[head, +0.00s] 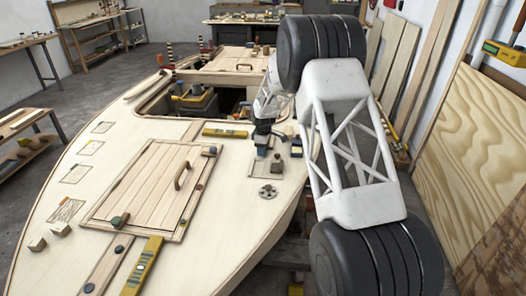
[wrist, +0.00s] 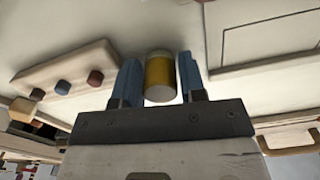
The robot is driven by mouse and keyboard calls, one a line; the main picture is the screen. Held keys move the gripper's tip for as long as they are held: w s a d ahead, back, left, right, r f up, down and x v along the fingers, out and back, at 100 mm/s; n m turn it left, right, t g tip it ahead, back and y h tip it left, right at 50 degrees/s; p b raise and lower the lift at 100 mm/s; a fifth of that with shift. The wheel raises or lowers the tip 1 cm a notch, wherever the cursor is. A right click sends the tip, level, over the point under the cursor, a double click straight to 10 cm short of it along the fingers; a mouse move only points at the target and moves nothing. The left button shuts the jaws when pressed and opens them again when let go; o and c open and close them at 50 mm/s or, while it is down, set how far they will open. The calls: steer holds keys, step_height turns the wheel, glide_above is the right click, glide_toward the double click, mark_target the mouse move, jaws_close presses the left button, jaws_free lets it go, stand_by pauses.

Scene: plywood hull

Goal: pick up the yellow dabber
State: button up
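The yellow dabber (wrist: 160,72) is a short yellow cylinder with a pale end facing the camera in the wrist view. My gripper (wrist: 160,78) has two blue fingers, one on each side of the dabber. Narrow gaps seem to show between the fingers and its sides, so the gripper looks open around it. In the head view my gripper (head: 262,141) is low over the pale deck, right of the hatch opening. I cannot make out the dabber clearly there, as the gripper and small items crowd that spot.
The pale hull deck (head: 240,205) has a hatch cover with a handle (head: 183,176) and a yellow level (head: 142,266). Another yellow level (head: 225,133) lies left of my gripper. Small blocks and a round metal part (head: 268,192) lie nearby. An open hatch holds a toolbox (head: 195,104).

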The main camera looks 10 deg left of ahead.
steer(key=c, duration=0.6)
steer(key=shift+o, duration=0.2)
steer(key=shift+r, duration=0.2)
steer(key=shift+r, duration=1.4)
steer(key=shift+s+d+r, duration=0.1)
steer(key=shift+s+r, duration=0.1)
steer(key=shift+s, duration=0.05)
steer(key=s+d, duration=0.1)
steer(key=s, duration=0.4)
steer(key=s+d+r, duration=0.1)
steer(key=s+d, duration=0.1)
steer(key=s, duration=0.2)
steer(key=s+d, duration=0.1)
steer(key=s, duration=0.4)
steer(key=shift+s+d+r, duration=0.2)
steer(key=shift+s+d, duration=0.1)
steer(key=shift+d, duration=0.1)
